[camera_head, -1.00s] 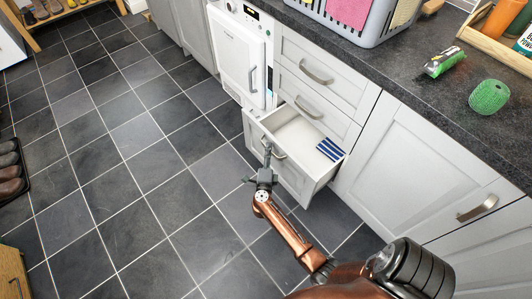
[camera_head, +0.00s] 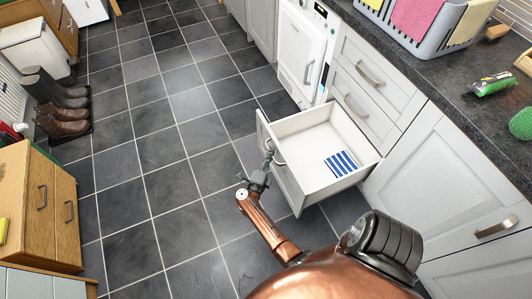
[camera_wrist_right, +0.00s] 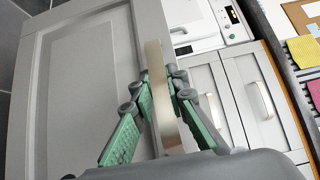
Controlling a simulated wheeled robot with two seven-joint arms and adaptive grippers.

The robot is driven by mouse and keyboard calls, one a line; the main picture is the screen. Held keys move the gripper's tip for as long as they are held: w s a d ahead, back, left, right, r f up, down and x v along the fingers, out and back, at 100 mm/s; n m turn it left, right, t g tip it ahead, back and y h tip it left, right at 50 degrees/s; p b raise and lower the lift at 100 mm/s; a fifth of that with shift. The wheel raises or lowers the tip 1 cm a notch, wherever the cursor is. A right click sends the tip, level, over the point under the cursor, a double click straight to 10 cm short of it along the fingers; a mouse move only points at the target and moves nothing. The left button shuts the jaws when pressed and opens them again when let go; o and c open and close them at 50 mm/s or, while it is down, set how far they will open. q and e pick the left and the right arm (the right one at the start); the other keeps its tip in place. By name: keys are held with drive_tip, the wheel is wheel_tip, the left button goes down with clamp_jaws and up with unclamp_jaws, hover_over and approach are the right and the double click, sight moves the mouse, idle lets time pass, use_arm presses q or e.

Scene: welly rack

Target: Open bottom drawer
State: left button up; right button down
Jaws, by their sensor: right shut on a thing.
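The bottom drawer (camera_head: 318,128) is pulled well out of the grey cabinet, its white inside showing. A blue-and-white striped item (camera_head: 342,162) lies in it. My right gripper (camera_head: 268,154) is at the drawer's front, shut on its metal handle (camera_head: 278,153). In the right wrist view the fingers (camera_wrist_right: 161,88) close around the curved handle (camera_wrist_right: 155,65), with the grey drawer front (camera_wrist_right: 85,75) behind. My left gripper is not in view.
Two closed drawers (camera_head: 362,88) sit above. A white appliance (camera_head: 302,50) stands beyond, and a closed cupboard door (camera_head: 435,170) is to the right. The tiled floor (camera_head: 170,150) in front is clear. Boots (camera_head: 62,110) and a wooden cabinet (camera_head: 38,205) stand at the left.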

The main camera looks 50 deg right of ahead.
drive_tip(key=shift+w+a, duration=0.1)
drive_tip(key=shift+a, duration=0.15)
drive_tip(key=c, duration=1.9)
unclamp_jaws()
drive_tip(key=shift+d, duration=0.1)
